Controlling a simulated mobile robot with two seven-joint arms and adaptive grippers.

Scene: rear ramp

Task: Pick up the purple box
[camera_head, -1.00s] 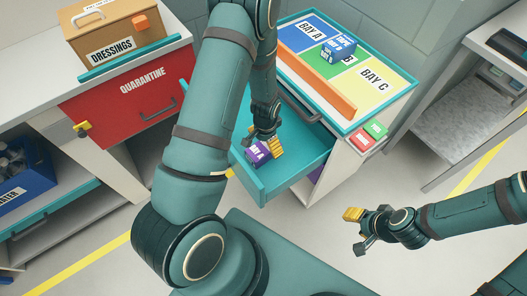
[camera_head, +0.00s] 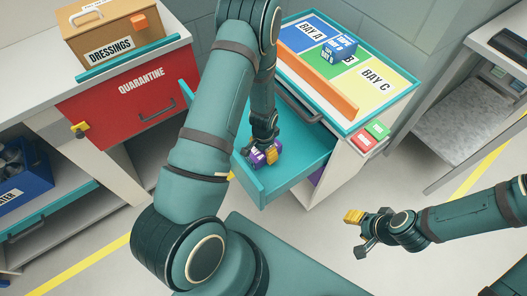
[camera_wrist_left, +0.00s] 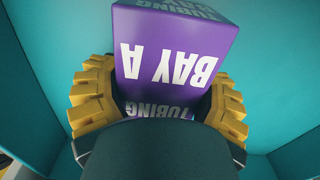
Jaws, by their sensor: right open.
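The purple box (camera_head: 256,158) is in the open teal drawer, with my left gripper (camera_head: 265,152) low over it. In the left wrist view the purple box (camera_wrist_left: 170,55) shows "BAY A" and "TUBING" lettering. The yellow-padded fingers of my left gripper (camera_wrist_left: 162,104) stand on both sides of it, very close. I cannot tell whether both pads press on it. The box's lower part is hidden by the gripper body. My right gripper (camera_head: 357,230) is open and empty, out over the floor at the right.
The teal drawer (camera_head: 262,188) has walls close around the gripper. Above it is a bay tray (camera_head: 392,94) with a blue box (camera_head: 338,48) and an orange divider (camera_head: 318,82). A red quarantine drawer (camera_head: 125,100) and a brown dressings box (camera_head: 105,32) are at the left.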

